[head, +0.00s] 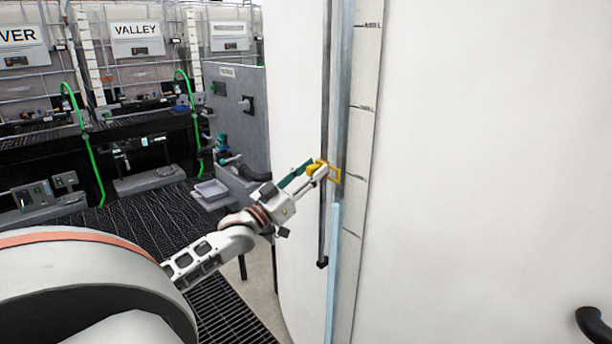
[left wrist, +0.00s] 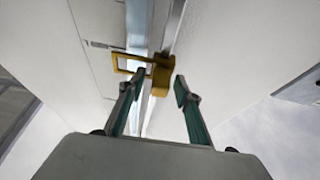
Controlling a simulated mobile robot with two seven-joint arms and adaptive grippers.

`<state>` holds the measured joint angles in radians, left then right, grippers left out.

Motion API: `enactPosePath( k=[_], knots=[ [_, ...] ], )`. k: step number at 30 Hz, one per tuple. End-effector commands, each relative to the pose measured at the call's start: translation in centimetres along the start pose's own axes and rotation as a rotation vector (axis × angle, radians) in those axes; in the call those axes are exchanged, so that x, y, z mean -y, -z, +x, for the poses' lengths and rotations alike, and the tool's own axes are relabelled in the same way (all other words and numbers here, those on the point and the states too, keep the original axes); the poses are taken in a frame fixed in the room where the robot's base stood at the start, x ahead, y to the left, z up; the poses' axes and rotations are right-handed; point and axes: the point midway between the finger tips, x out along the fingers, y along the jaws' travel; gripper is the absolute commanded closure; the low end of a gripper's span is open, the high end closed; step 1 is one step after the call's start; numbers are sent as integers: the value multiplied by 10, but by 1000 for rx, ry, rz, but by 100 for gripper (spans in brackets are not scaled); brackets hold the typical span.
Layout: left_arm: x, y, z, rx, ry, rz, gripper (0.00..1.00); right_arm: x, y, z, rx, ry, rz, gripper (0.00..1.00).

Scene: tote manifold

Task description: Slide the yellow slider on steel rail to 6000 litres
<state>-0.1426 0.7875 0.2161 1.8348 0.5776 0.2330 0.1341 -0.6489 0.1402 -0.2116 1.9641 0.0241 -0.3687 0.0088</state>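The yellow slider (head: 318,168) sits on the dark steel rail (head: 324,110), which runs upright along the white tank. Its yellow frame pointer (head: 336,174) reaches across the clear sight tube onto the scale strip (head: 361,130). The strip has tick marks; its top label is too small to read surely. My left gripper (head: 309,166) is at the slider. In the left wrist view, the spread teal fingertips (left wrist: 160,77) stand either side of the slider's block (left wrist: 161,82), with a small gap showing at the left finger. My right gripper is not in view.
The rail ends in a dark stop (head: 322,263) below the slider. A grey cabinet (head: 236,115) stands left of the tank, and caged totes with signs (head: 137,38) stand behind. A dark handle (head: 593,326) juts out at lower right. Dark grating covers the floor.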

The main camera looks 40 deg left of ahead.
Motion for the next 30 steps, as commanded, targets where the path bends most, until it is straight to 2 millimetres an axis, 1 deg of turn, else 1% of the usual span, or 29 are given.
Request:
enactPosePath(
  k=[5, 21, 25, 30],
  knots=[
    [0, -2, -14, 4, 0, 0, 67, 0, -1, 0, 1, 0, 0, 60],
    [0, -2, -99, 4, 1, -1, 67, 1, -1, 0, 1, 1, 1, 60],
    [0, 0, -111, 1, 1, 0, 67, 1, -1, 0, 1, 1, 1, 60],
    [0, 0, -119, -1, 0, 0, 67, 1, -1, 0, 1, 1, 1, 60]
  ],
)
